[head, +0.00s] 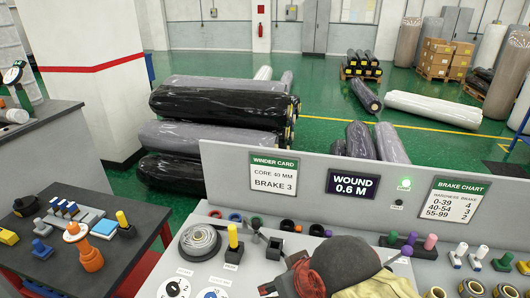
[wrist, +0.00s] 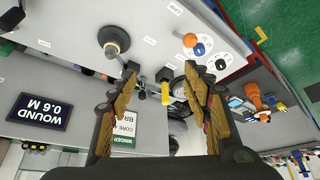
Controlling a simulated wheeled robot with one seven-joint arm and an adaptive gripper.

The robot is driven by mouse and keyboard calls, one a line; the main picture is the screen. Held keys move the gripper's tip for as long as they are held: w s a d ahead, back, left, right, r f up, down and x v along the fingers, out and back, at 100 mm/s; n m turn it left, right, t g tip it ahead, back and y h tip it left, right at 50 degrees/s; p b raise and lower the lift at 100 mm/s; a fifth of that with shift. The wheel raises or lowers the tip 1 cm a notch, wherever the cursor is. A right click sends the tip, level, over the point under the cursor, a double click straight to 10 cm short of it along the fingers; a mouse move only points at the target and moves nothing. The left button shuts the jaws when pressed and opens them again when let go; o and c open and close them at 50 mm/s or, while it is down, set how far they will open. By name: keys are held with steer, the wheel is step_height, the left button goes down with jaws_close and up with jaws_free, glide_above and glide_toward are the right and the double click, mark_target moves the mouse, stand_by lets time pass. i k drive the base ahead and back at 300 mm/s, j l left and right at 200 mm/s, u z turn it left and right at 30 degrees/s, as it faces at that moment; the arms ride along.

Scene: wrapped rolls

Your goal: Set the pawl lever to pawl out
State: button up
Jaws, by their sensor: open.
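A lever with a yellow handle (head: 233,236) stands upright on a black block on the grey bench, right of a wound grey roll (head: 200,243). Its label is too small to read, so I cannot confirm it is the pawl lever or read its setting. The yellow handle also shows in the wrist view (wrist: 165,91), between the fingers in the picture, with no visible contact. My gripper (head: 283,278) is open and empty, right of the lever in the head view; its spread fingers (wrist: 160,72) show in the wrist view. The arm hides part of the bench.
A panel (head: 310,178) with cards and a "WOUND 0.6 M" display rises behind the bench. Dials (head: 175,288) lie in front of the roll. Coloured rings (head: 236,217) and a black socket (head: 274,248) stand nearby. Pegs (head: 430,242) stand at right. A side table (head: 60,265) is at left.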

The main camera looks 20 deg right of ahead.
mark_target(406, 251)
steer(key=k+z, duration=0.15)
steer(key=z, duration=1.6)
steer(key=i+l+z, duration=0.1)
